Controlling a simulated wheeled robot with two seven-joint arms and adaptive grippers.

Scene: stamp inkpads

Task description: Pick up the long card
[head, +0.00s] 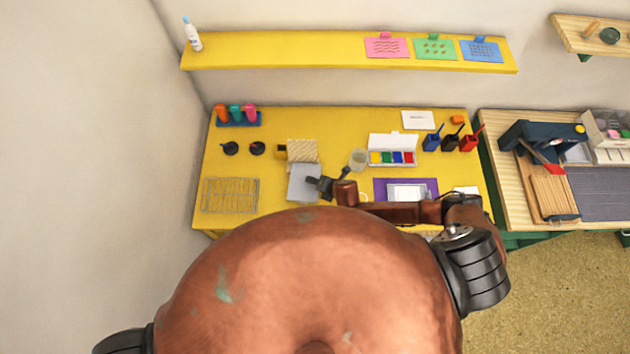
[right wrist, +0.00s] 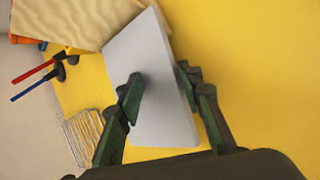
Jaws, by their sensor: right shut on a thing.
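A pale grey-white card (head: 303,183) is in front of the middle of the yellow table in the head view. In the right wrist view the card (right wrist: 152,85) is a flat, elongated slab, tilted, with yellow table around it. My right gripper (head: 322,184) reaches in from the right at the card's right side. Its two green fingers (right wrist: 160,88) are on either side of the card and are shut on it. Whether the card touches the table is hard to tell. My left gripper is not in view.
A striped tan block (head: 303,150) stands just behind the card. A wire rack (head: 230,195) is left, and a clear cup (head: 358,159) and colour inkpad box (head: 392,157) are right. A purple mat (head: 381,186) lies under my right arm. Bare table lies between rack and card.

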